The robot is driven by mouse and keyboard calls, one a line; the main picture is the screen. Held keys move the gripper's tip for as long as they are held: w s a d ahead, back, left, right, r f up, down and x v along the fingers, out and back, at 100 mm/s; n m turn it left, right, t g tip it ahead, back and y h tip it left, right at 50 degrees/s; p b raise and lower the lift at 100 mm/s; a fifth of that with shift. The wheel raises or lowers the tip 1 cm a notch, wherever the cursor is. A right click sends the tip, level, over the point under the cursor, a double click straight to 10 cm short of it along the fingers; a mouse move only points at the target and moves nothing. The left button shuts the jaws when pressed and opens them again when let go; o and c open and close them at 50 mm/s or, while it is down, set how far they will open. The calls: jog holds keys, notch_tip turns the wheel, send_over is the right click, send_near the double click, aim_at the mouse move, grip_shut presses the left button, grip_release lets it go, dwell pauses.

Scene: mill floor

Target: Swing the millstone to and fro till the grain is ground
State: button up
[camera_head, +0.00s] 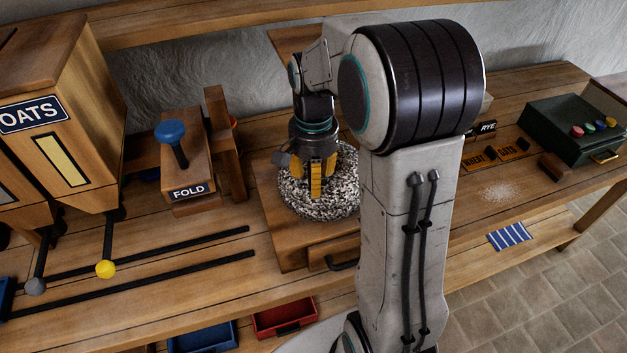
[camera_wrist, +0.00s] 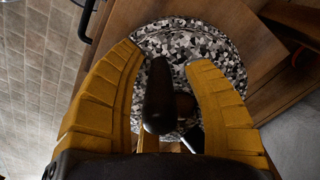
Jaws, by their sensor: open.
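The millstone (camera_head: 343,203) is a round, speckled black, white and grey stone on a wooden base (camera_head: 285,256) in the middle of the bench. My gripper (camera_head: 316,190) has yellow fingers and points down over the stone, hiding part of its top. In the wrist view the millstone (camera_wrist: 215,45) lies below my gripper (camera_wrist: 165,65). The open fingers stand on either side of a dark upright handle (camera_wrist: 159,95), with gaps showing on both sides. I see no grain on the stone; much of its right side is behind my arm in the head view.
A wooden OATS hopper (camera_head: 75,110) and a FOLD block with a blue knob (camera_head: 171,132) stand at left. A yellow-knobbed lever (camera_head: 105,268) sits by dark rails. At right are a RYE tag (camera_head: 488,127), pale powder (camera_head: 499,191) and a green box (camera_head: 560,125).

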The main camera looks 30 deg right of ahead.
jog(key=shift+f, duration=0.85)
grip_shut()
